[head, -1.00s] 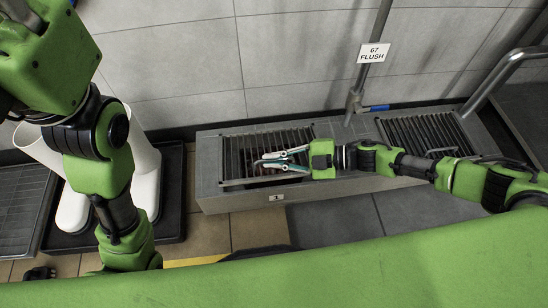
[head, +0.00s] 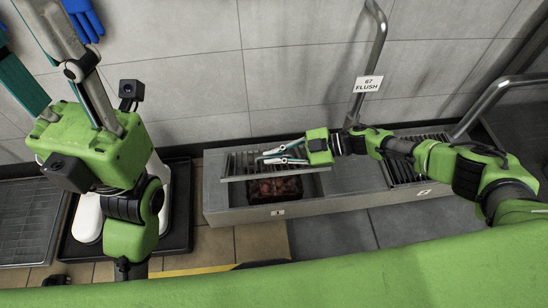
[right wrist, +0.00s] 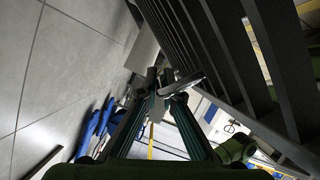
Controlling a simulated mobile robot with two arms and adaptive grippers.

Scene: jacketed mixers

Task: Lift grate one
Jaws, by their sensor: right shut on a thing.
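Grate one (head: 238,166) is a dark barred grate above the left bay of the grey trough, marked 1 (head: 278,212). It is raised off its seat, and the pit below shows reddish-brown lumps (head: 274,189). My right gripper (head: 265,157) reaches in from the right and is shut on the grate's handle. In the right wrist view the fingertips (right wrist: 166,86) close around a metal bar beside the grate's dark bars (right wrist: 225,60). My left gripper (head: 62,72) is high at the left, near the camera, its fingers spread and their tips partly out of frame.
A second grate (head: 405,172) sits in the trough's right bay. A pipe with a "67 FLUSH" sign (head: 367,84) stands behind the trough. White boots (head: 87,218) stand in a black tray (head: 178,215) at the left. Blue gloves (head: 85,18) hang on the wall.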

